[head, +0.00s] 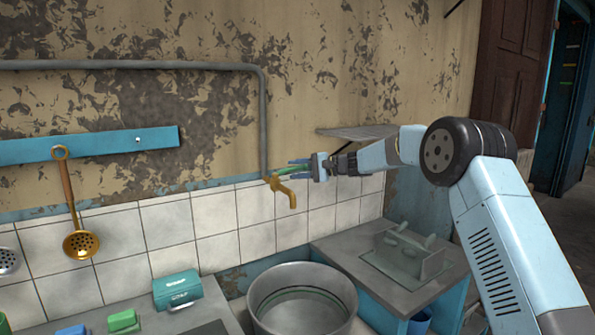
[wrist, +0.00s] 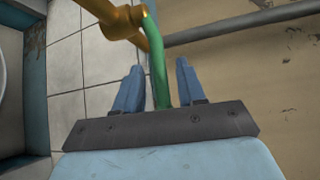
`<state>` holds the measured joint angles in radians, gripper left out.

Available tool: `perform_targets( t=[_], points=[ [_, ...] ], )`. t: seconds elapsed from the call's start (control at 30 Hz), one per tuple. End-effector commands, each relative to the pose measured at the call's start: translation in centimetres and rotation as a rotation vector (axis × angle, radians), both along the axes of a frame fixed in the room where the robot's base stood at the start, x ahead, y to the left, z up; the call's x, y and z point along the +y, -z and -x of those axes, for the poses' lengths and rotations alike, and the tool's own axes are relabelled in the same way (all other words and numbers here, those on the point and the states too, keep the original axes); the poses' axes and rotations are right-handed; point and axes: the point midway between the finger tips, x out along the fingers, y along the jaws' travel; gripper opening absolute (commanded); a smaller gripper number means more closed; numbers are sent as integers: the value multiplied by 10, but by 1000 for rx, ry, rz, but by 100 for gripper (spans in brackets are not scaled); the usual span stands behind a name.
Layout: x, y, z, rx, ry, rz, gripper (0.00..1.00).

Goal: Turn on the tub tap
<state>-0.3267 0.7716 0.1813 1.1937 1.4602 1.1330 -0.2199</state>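The brass tap (head: 284,189) is fixed to the end of a grey wall pipe, with its spout pointing down above the metal tub (head: 300,278). A green handle (head: 290,170) extends from the tap toward my gripper (head: 298,168). In the wrist view, the green handle (wrist: 157,68) lies between the two blue fingers of my gripper (wrist: 158,66), with visible gaps on both sides. My gripper is open around the handle and not clamped on it. The brass tap body (wrist: 115,20) is just beyond the fingertips.
The grey pipe (head: 150,65) runs along the wall and down to the tap. A wall shelf (head: 355,132) sits behind my arm. A counter with a rack (head: 408,255) is right of the tub. A teal box (head: 178,289) stands to the left. A ladle (head: 80,243) hangs at far left.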

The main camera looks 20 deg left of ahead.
Motion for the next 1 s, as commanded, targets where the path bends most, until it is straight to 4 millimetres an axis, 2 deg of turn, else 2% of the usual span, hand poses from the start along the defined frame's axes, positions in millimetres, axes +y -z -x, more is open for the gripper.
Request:
perform_targets(
  t=[0.37, 0.77, 1.0],
  points=[
    [4, 1, 0, 1, 1, 1, 40],
    [3, 2, 0, 1, 1, 1, 1],
    [3, 3, 0, 2, 1, 2, 0]
  ],
)
